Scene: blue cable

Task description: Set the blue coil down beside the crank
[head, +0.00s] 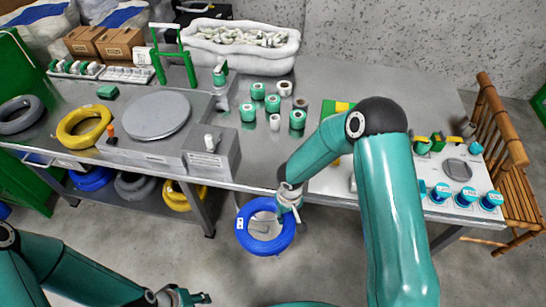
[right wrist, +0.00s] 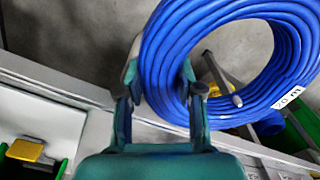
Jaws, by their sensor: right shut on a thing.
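The blue coil (head: 262,246) is a thick ring of cable with a white label. It hangs in the air in front of the table's front edge, over the floor. My right gripper (head: 290,197) is shut on its upper right rim. In the right wrist view the coil (right wrist: 168,60) sits between the two fingers (right wrist: 160,88). My left gripper (head: 190,298) is low at the bottom edge, away from the table, and its opening is unclear. A grey machine with a round plate (head: 157,115) stands on the table. A small pale handle (head: 210,141) on its right box may be the crank.
Yellow (head: 84,127) and grey (head: 19,114) coils lie at the table's left. Green-and-white spools (head: 272,103) stand mid-table. More coils lie on the lower shelf (head: 140,187). The tabletop between the machine and the right-hand panel is partly clear.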

